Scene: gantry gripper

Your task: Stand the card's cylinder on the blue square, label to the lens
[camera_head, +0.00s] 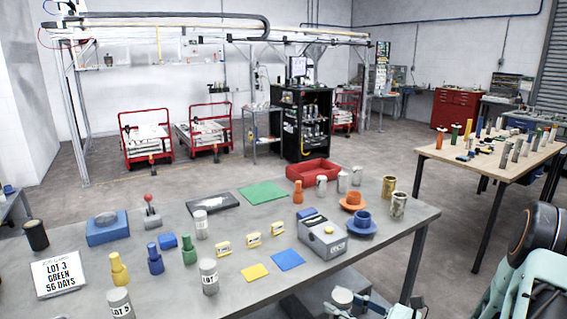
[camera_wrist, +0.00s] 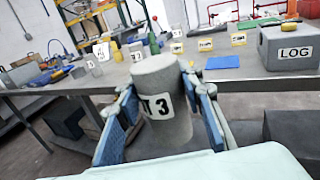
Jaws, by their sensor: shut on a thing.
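In the head view the held cylinder (camera_head: 342,296) and my gripper (camera_head: 358,301) are low, off the table's near edge. The blue square (camera_head: 288,260) lies flat and bare on the table; it also shows in the wrist view (camera_wrist: 223,61), behind and right of the cylinder.
A grey LOG box (camera_head: 322,238) stands right of the blue square, a yellow square (camera_head: 255,272) left of it. Labelled grey cylinders (camera_head: 209,277) (camera_head: 118,303) stand farther left. Small yellow label blocks (camera_head: 253,240) stand behind. The table's near edge (camera_wrist: 130,88) lies beyond my gripper.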

